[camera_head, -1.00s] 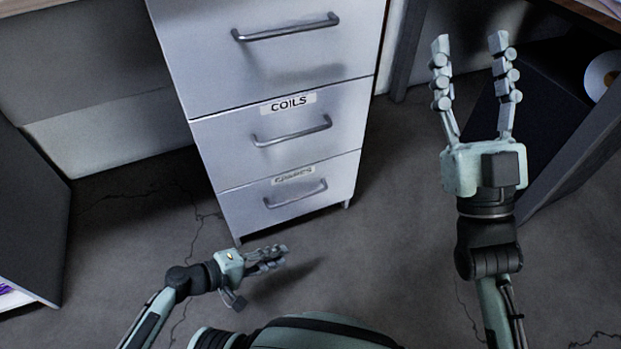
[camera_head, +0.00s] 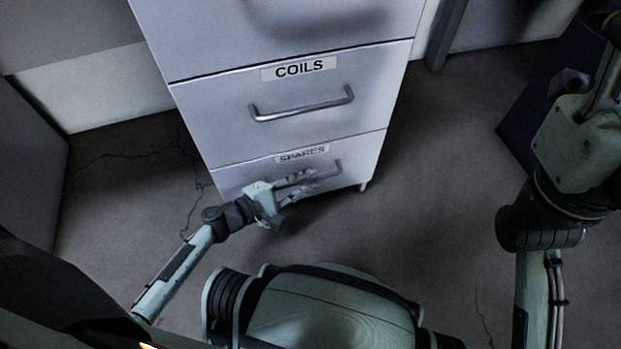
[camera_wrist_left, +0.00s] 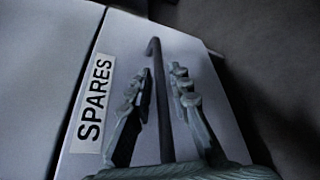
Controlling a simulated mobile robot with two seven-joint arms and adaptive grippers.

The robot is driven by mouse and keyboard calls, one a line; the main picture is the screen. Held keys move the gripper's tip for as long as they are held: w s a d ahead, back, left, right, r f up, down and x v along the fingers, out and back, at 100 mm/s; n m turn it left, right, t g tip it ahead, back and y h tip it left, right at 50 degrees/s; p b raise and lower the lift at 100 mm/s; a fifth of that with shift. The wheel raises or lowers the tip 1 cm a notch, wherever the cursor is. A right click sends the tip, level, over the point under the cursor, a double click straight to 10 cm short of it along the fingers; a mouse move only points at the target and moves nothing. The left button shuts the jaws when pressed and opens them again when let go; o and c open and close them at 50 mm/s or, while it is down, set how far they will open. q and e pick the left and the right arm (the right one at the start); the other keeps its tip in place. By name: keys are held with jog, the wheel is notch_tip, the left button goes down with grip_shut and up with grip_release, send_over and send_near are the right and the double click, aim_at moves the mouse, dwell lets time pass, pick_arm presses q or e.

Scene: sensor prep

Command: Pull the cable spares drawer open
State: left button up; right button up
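The spares drawer (camera_head: 232,178) is the lowest drawer of the grey cabinet, with a label (camera_head: 303,154) reading SPARES. Its front looks flush with the cabinet, so it appears shut. My left gripper (camera_head: 308,182) is at this drawer's handle (camera_head: 330,170) and hides part of it. In the left wrist view the dark handle (camera_wrist_left: 160,115) runs between the two fingers of my left gripper (camera_wrist_left: 158,86), with a gap on each side. The fingers are open. My right gripper (camera_head: 590,135) is at the right edge of the head view, its fingertips out of frame.
The COILS drawer (camera_head: 300,105), shut, is directly above, with its own protruding handle (camera_head: 302,108). A larger drawer (camera_head: 270,40) is above that. A dark panel (camera_head: 30,175) stands at left. The floor (camera_head: 420,190) right of the cabinet is clear.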

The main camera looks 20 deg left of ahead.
pick_arm(q)
jog(key=shift+w+d+f, duration=0.15)
jog(key=shift+w+d, duration=0.25)
jog(key=shift+w, duration=0.15)
grip_shut()
